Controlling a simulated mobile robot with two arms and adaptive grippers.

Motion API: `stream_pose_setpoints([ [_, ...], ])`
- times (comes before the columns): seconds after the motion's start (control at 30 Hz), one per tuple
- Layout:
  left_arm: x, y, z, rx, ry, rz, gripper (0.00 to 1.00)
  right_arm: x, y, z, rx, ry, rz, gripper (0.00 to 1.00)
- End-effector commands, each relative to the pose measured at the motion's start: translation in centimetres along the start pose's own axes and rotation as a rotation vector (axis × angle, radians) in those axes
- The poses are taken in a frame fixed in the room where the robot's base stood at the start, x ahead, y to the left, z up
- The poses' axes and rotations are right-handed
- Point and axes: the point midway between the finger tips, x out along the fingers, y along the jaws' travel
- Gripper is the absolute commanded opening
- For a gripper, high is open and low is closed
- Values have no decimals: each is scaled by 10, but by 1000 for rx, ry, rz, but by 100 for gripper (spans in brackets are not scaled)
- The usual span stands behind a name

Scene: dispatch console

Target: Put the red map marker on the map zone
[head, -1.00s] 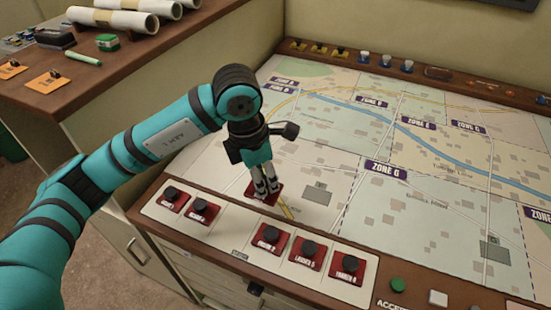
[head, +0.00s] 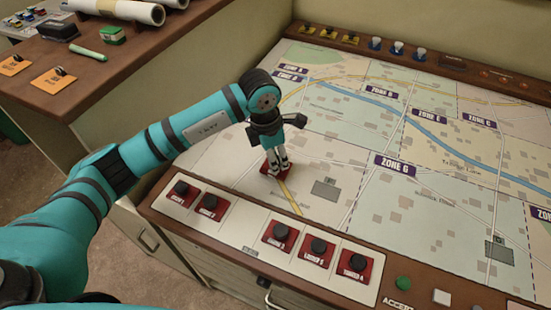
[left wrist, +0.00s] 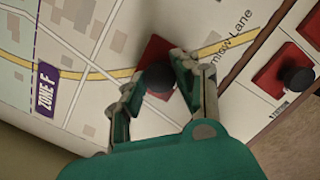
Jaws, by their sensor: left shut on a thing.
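The red map marker (head: 277,173) has a square red base and a dark round knob. My left gripper (head: 277,160) is shut on it over the near left part of the map (head: 345,130). In the left wrist view, the gripper's fingertips (left wrist: 155,82) are either side of the dark knob, with the red base (left wrist: 157,52) beyond it. A yellow road runs close to the base. Whether the base touches the map cannot be told. A "ZONE F" label (left wrist: 48,88) shows in the left wrist view; a "ZONE G" label (head: 397,163) shows right of the marker.
Several red markers with black knobs (head: 317,249) stand in the near tray (head: 245,232), which has a bare space between them. Yellow, blue and white pieces line the map's far edge (head: 375,45). The left side shelf (head: 95,85) holds rolled papers (head: 115,10).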

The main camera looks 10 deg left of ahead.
Motion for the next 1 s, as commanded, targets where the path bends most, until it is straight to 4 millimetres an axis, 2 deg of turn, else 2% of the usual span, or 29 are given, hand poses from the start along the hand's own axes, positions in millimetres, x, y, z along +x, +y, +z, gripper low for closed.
stream_pose_setpoints([
  [0.1, 14, -1, -2, 0, 1, -2, 0, -4, 1, -6, 0, 10, 1, 40],
  [0.47, 20, 0, -3, 1, -1, 1, 0, 2, -6, -10, 4, 16, -6, 40],
  [0.5, 19, 0, -3, 1, 0, 0, 32, 1, -6, -10, 4, 16, -7, 40],
  [0.67, 18, 0, -3, 0, 0, 0, 53, 0, -7, -10, 5, 15, -8, 40],
  [1.0, 13, 0, -2, 0, 0, 0, 53, -5, -6, -9, 4, 13, -6, 40],
])
